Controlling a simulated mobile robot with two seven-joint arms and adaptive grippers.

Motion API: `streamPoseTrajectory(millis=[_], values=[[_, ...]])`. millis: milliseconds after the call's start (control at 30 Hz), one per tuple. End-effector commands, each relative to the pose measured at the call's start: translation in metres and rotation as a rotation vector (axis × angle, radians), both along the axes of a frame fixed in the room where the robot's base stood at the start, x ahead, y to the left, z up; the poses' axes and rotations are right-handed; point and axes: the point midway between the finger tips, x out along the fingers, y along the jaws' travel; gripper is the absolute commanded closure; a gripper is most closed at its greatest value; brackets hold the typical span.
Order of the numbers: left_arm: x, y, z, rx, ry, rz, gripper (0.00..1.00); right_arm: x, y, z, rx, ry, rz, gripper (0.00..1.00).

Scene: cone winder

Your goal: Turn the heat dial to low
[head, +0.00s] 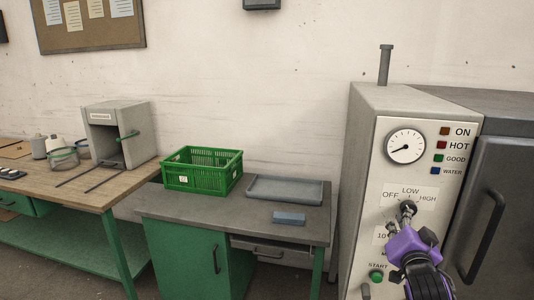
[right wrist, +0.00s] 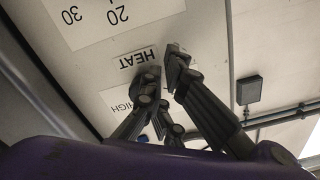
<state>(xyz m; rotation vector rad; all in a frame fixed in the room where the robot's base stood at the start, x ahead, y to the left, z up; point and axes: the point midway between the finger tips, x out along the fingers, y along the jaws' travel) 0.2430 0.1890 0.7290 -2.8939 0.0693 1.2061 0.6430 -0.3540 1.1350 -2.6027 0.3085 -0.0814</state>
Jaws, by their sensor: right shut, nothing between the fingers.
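The heat dial's scale plate (head: 411,193), marked OFF, LOW and HIGH, is on the front of the grey machine at the right. My right gripper (head: 405,211) is in front of the dial position, shut and empty. The gripper covers most of the knob, so I cannot tell where it points or whether the fingers touch it. In the right wrist view, the gripper fingers (right wrist: 165,70) are beside the upside-down HEAT label (right wrist: 136,58), and part of the HIGH marking (right wrist: 121,106) shows behind them. My left gripper is not in view.
A pressure gauge (head: 405,146) and indicator squares sit above the dial. A green START button (head: 376,276) is below. A dark door handle (head: 483,237) stands out at the right. A green crate (head: 203,171) and grey tray (head: 285,190) are on the bench at left.

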Motion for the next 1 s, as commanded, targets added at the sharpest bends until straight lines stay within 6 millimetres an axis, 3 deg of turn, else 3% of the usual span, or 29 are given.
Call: streamPoseTrajectory(millis=[267,733,1000], values=[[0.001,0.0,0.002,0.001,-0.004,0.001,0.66,0.0,0.005,-0.001,-0.003,-0.007,-0.002,1.0],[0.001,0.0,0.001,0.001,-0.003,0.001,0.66,-0.05,0.018,-0.004,0.0,0.0,-0.001,1.0],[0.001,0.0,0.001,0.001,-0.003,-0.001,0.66,-0.057,0.02,-0.004,0.0,0.0,0.0,1.0]])
